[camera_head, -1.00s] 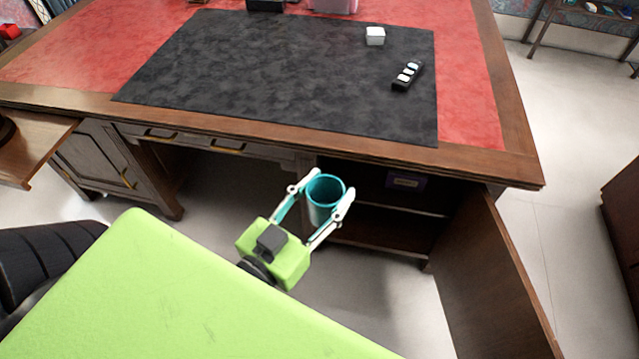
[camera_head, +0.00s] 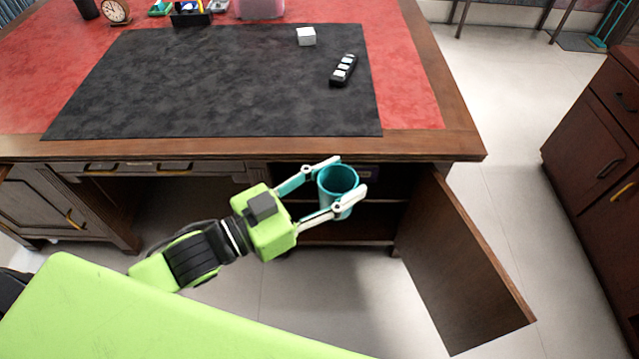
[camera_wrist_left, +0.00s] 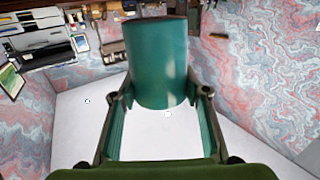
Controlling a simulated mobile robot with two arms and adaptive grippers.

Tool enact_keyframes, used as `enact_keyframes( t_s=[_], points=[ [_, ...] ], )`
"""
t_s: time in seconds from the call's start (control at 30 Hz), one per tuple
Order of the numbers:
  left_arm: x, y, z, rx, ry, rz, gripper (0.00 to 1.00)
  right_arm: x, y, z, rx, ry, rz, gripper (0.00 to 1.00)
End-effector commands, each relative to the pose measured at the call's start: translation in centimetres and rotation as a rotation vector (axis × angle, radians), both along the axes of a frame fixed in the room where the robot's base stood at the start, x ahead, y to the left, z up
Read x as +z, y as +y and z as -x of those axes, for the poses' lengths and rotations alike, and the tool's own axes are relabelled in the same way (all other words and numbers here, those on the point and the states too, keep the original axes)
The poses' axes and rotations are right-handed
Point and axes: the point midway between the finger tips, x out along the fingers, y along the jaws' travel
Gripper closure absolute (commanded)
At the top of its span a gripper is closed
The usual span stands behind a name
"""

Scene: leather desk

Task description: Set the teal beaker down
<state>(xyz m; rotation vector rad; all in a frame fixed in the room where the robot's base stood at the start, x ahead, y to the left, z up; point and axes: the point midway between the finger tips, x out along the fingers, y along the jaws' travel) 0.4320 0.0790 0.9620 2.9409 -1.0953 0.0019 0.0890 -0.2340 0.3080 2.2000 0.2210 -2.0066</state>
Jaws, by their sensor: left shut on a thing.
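The teal beaker (camera_head: 338,184) is an open-topped cup, held upright in my left gripper (camera_head: 350,176) in the head view. The gripper's two fingers close on its sides. The beaker is in the air in front of the desk's open cupboard, below the level of the desk top. In the left wrist view the beaker (camera_wrist_left: 158,62) fills the upper middle, between the fingers of the left gripper (camera_wrist_left: 160,98). My right gripper is not in view.
The desk (camera_head: 440,150) carries a black mat (camera_head: 200,90) with a white cube (camera_head: 306,36) and a dark remote-like object (camera_head: 344,70). An open cupboard door (camera_head: 460,265) stands out to the right of the gripper. A dark cabinet (camera_head: 600,140) stands at far right.

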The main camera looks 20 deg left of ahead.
Motion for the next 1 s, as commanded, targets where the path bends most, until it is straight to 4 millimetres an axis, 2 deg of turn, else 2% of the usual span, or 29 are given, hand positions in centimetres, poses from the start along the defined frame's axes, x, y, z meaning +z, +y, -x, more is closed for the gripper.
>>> enact_keyframes(
  t_s=[0.53,1.0],
  points=[
    [1.2,-3.4,-1.7,-0.218,-0.006,0.000,0.83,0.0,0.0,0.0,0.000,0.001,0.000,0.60],
    [1.8,-5.4,-2.6,-0.348,-0.005,0.000,0.83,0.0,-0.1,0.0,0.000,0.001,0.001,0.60]
  ],
)
